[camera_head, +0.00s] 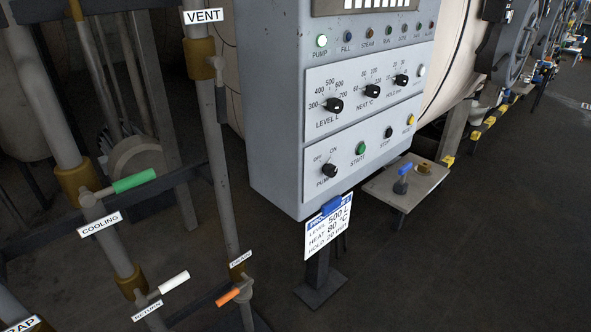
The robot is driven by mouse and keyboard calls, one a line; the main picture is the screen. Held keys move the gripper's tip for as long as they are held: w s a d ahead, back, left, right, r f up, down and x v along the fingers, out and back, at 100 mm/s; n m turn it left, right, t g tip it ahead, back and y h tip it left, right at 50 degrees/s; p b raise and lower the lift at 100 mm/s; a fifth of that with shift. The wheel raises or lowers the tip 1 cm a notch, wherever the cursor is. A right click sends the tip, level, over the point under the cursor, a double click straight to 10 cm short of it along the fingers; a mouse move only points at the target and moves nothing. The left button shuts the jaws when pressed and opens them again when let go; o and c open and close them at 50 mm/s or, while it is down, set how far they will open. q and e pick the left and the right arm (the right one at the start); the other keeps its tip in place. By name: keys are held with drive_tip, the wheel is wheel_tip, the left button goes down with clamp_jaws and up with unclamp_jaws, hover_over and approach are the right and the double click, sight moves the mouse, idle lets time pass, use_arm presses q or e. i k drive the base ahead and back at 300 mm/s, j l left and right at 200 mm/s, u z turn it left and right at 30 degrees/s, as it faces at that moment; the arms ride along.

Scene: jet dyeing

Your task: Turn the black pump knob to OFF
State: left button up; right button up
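The black pump knob (329,168) is on the lower front panel of the grey control box (275,120), above the word PUMP. OFF is printed at its upper left and ON at its upper right. The knob is too small to tell surely which word its pointer faces. The pump lamp (321,41) in the row above glows pale green. Neither of my grippers is in view, and nothing covers the knob.
The LEVEL knob (334,105), green START button (360,148) and black STOP button (388,132) are near the knob. A process card (328,228) hangs below the box. Pipes with a green-handled valve (134,181) stand left. Floor at lower right is clear.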

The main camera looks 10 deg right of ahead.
sight(331, 171)
drive_tip(key=i+l+u, duration=0.1)
drive_tip(key=l+u, duration=0.85)
drive_tip(key=l, duration=0.45)
drive_tip(key=k+l+u, duration=0.2)
drive_tip(key=l, duration=1.4)
drive_tip(key=l+u, duration=0.1)
drive_tip(key=l, duration=0.65)
drive_tip(key=k, duration=0.05)
